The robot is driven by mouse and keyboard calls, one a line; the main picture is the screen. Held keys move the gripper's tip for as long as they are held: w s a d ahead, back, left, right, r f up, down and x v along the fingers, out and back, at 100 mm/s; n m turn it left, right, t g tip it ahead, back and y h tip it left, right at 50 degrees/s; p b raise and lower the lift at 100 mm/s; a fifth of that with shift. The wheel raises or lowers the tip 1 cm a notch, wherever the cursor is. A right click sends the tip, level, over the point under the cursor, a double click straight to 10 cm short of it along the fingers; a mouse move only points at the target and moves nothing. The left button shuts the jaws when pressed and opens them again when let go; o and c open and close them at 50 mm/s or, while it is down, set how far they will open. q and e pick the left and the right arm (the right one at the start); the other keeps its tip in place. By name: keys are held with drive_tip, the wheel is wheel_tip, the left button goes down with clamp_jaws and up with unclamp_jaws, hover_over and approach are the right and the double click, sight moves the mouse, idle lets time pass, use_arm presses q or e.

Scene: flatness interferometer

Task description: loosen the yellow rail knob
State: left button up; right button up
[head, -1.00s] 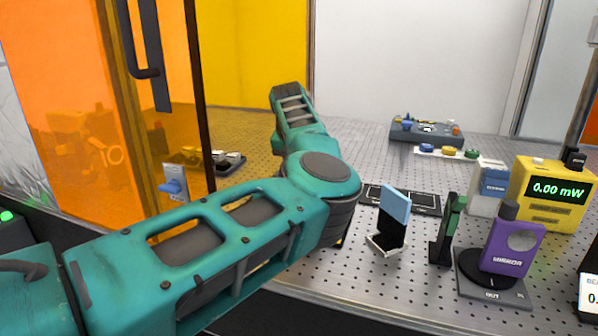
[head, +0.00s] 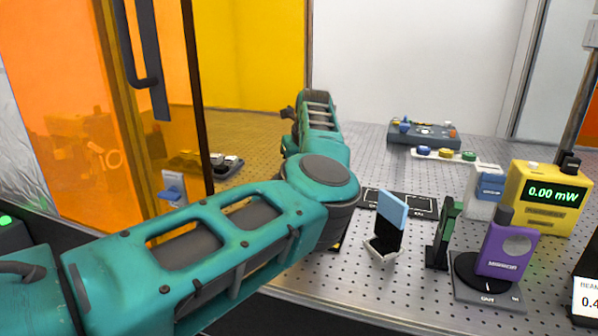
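The yellow rail knob (head: 445,153) sits on a white strip (head: 490,165) toward the back right of the perforated table. A blue knob (head: 424,150) is to its left and a green knob (head: 469,156) to its right. My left arm reaches in from the left and bends away over the table. Only dark bits of my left gripper (head: 289,113) show beside the far end of the arm, well left of the knob and apart from it. Its fingers are mostly hidden, so its opening cannot be seen. My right gripper is out of view.
A grey box (head: 425,134) with small parts stands behind the strip. A yellow meter (head: 545,197) reads 0.00 mW. A purple mount (head: 505,250), a green post (head: 444,235) and a light-blue plate (head: 392,210) stand in front. An orange panel (head: 60,130) is at left.

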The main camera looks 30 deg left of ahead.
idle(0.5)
use_arm(q)
drive_tip(key=o, duration=1)
drive_tip(key=shift+o, duration=0.2)
drive_tip(key=shift+r, duration=0.1)
drive_tip(key=v, duration=1.2)
drive_tip(key=shift+d+r+b, duration=0.15)
drive_tip(key=shift+r+b, duration=0.2)
drive_tip(key=shift+r, duration=0.05)
